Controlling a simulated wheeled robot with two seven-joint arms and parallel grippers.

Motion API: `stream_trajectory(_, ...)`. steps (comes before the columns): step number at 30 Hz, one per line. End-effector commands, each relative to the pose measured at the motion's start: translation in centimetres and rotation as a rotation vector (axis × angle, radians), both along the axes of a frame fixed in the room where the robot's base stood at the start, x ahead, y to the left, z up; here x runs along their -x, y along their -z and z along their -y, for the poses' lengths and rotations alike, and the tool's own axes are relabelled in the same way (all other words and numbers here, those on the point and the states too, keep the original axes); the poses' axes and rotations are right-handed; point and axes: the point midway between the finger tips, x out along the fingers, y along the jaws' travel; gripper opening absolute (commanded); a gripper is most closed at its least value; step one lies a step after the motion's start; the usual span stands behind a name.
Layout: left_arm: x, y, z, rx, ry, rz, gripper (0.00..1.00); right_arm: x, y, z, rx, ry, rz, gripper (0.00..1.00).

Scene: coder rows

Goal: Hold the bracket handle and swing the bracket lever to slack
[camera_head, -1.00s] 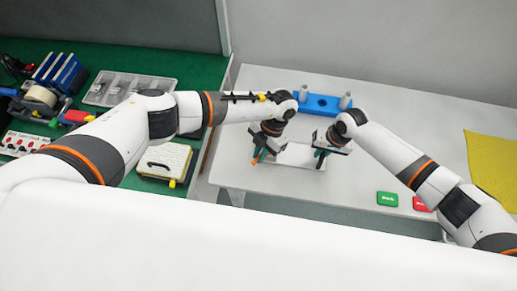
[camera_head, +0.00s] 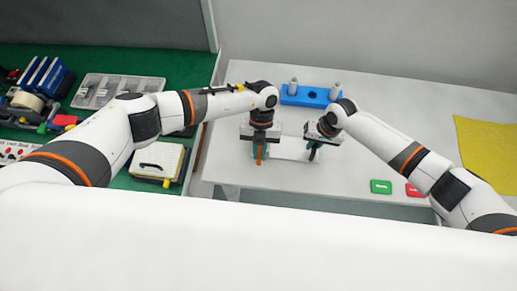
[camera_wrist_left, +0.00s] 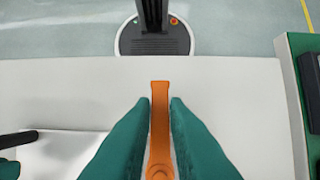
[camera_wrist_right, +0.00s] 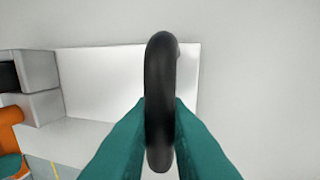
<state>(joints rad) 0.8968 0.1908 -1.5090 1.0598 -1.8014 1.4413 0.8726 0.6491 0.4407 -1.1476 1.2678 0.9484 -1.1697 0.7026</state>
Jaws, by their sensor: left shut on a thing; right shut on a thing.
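The orange bracket lever (camera_wrist_left: 160,125) stands between the green fingers of my left gripper (camera_wrist_left: 160,115) in the left wrist view, and the fingers are shut on it. The black bracket handle (camera_wrist_right: 160,85) is between the fingers of my right gripper (camera_wrist_right: 160,120) in the right wrist view, and they are shut on it. The pale bracket plate (camera_head: 288,151) lies on the white table between both grippers in the head view. My left gripper also shows there at the plate's left end (camera_head: 259,150), my right at its right end (camera_head: 314,147). The grippers hide most of the bracket's joint.
A blue block (camera_head: 304,96) with two grey pegs stands behind the bracket. A green button (camera_head: 381,187), a red button (camera_head: 412,190) and a yellow cloth (camera_head: 488,155) lie to the right. A green bench (camera_head: 92,62) with tools and a parts tray adjoins on the left.

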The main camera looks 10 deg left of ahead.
Motion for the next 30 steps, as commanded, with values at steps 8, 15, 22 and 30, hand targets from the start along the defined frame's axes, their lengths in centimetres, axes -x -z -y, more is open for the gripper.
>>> stream_trajectory(8,-0.06,-0.06,0.1,0.001,-0.017,0.001,0.0,0.02,-0.03,-0.05,-0.001,0.0,0.0,0.0)
stream_trajectory(15,-0.06,-0.05,0.1,0.001,-0.016,0.001,0.19,0.03,-0.02,-0.06,-0.001,0.0,-0.001,0.0)
stream_trajectory(22,-0.03,-0.04,0.08,0.0,-0.014,0.001,0.36,0.03,-0.02,-0.06,-0.001,-0.001,-0.001,0.0)
stream_trajectory(30,-0.41,-0.77,0.05,0.0,-0.013,0.002,0.36,0.02,-0.03,-0.05,-0.001,-0.001,-0.001,0.0)
